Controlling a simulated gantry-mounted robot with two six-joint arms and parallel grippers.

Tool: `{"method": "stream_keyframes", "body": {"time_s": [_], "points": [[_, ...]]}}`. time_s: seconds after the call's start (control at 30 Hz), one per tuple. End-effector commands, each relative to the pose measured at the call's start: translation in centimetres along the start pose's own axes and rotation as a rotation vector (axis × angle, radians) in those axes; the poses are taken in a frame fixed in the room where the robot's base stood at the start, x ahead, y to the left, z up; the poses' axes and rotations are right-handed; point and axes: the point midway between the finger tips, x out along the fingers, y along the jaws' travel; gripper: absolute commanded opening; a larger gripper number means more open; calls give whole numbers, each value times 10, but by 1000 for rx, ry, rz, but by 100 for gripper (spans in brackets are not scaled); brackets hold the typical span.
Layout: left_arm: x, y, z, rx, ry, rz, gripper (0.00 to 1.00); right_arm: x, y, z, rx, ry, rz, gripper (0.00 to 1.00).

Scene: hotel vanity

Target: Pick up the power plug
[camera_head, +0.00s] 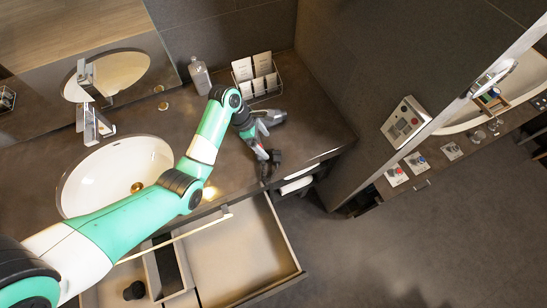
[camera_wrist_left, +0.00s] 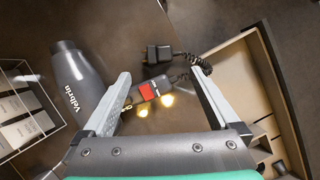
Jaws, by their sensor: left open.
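The power plug (camera_wrist_left: 160,58) is black with prongs and lies on the dark counter in the left wrist view. A coiled black cord (camera_wrist_left: 204,66) runs from its right side. My left gripper (camera_wrist_left: 160,82) is open and empty, with the plug ahead of its fingertips, not between them. A grey handle with a red patch (camera_wrist_left: 147,91) shows between the fingers. In the head view my left gripper (camera_head: 258,143) hangs over the counter near its front edge, and dark shapes there hide the plug's outline. My right gripper is not in view.
A grey hair dryer body (camera_wrist_left: 78,85) lies left of the gripper. A wire rack (camera_head: 257,80) with cards and a bottle (camera_head: 200,76) stand at the back. An open drawer (camera_head: 285,240) is below the counter front. A sink (camera_head: 112,175) is at left.

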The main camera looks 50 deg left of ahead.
Motion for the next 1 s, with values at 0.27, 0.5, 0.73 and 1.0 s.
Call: {"method": "stream_keyframes", "body": {"time_s": [0.27,0.5,0.73,1.0], "points": [[33,0,1,1,-1,-1,95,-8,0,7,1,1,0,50],[62,0,2,1,-2,2,95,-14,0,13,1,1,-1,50],[80,0,1,2,-2,1,95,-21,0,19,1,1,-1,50],[114,0,2,2,-3,3,95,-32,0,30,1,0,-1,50]]}}
